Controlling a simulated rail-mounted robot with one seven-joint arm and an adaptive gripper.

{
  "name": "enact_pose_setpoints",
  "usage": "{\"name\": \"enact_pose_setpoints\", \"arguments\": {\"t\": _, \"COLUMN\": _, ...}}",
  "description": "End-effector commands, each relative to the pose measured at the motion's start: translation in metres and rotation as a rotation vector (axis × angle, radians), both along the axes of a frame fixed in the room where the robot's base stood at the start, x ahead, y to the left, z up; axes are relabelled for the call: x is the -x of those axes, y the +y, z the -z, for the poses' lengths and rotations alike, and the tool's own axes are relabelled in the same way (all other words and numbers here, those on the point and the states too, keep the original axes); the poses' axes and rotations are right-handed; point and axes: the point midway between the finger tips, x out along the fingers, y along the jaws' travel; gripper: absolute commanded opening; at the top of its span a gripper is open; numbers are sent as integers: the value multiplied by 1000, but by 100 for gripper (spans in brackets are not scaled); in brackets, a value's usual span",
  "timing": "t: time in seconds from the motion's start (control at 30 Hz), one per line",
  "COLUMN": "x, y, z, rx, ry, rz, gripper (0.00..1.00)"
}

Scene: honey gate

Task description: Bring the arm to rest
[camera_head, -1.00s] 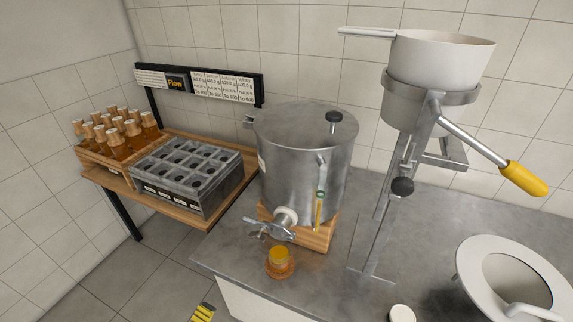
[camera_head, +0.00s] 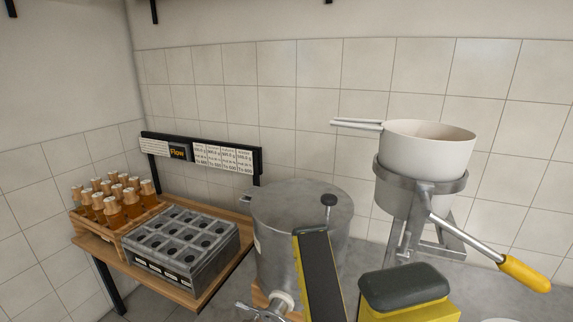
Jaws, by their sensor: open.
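My gripper (camera_head: 357,260) shows at the bottom of the head view, right of centre. Two separate yellow parts with dark grey pads rise from the lower edge, with a gap between them, and nothing is seen held there. The gripper is open. It is in front of the steel tank (camera_head: 275,225) and hides part of its right side. The rest of my arm is below the picture.
The lidded tank has a tap (camera_head: 283,300) low in front. Right stands a white strainer pot (camera_head: 430,150) in a metal stand with a yellow-handled lever (camera_head: 524,273). Left, a wooden shelf (camera_head: 208,290) bears a grey divided crate (camera_head: 185,240) and several amber bottles (camera_head: 112,205).

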Motion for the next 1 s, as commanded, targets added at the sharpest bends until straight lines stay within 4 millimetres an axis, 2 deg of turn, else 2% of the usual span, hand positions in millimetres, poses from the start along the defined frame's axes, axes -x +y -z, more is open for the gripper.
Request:
{"name": "enact_pose_setpoints", "arguments": {"t": 0.03, "x": 0, "y": -1, "z": 0, "rx": 156, "ry": 55, "rz": 217, "gripper": 100}}
{"name": "enact_pose_setpoints", "arguments": {"t": 0.1, "x": -6, "y": -3, "z": 11, "rx": 386, "ry": 152, "rz": 510, "gripper": 100}}
{"name": "enact_pose_setpoints", "arguments": {"t": 0.2, "x": -15, "y": -15, "z": 37, "rx": 692, "ry": 294, "rz": 844, "gripper": 100}}
{"name": "enact_pose_setpoints", "arguments": {"t": 0.3, "x": -23, "y": -31, "z": 66, "rx": 985, "ry": 421, "rz": 1079, "gripper": 100}}
{"name": "enact_pose_setpoints", "arguments": {"t": 0.4, "x": -34, "y": -36, "z": 92, "rx": 1266, "ry": 477, "rz": 1209, "gripper": 100}}
{"name": "enact_pose_setpoints", "arguments": {"t": 0.43, "x": -33, "y": -36, "z": 81, "rx": 1305, "ry": 456, "rz": 1246, "gripper": 100}}
{"name": "enact_pose_setpoints", "arguments": {"t": 0.47, "x": -33, "y": -35, "z": 55, "rx": 1292, "ry": 457, "rz": 1241, "gripper": 100}}
{"name": "enact_pose_setpoints", "arguments": {"t": 0.5, "x": -33, "y": -35, "z": 39, "rx": 1289, "ry": 458, "rz": 1237, "gripper": 100}}
{"name": "enact_pose_setpoints", "arguments": {"t": 0.67, "x": -34, "y": -35, "z": -22, "rx": 1287, "ry": 459, "rz": 1232, "gripper": 100}}
{"name": "enact_pose_setpoints", "arguments": {"t": 1.0, "x": -34, "y": -35, "z": -173, "rx": 1281, "ry": 460, "rz": 1228, "gripper": 100}}
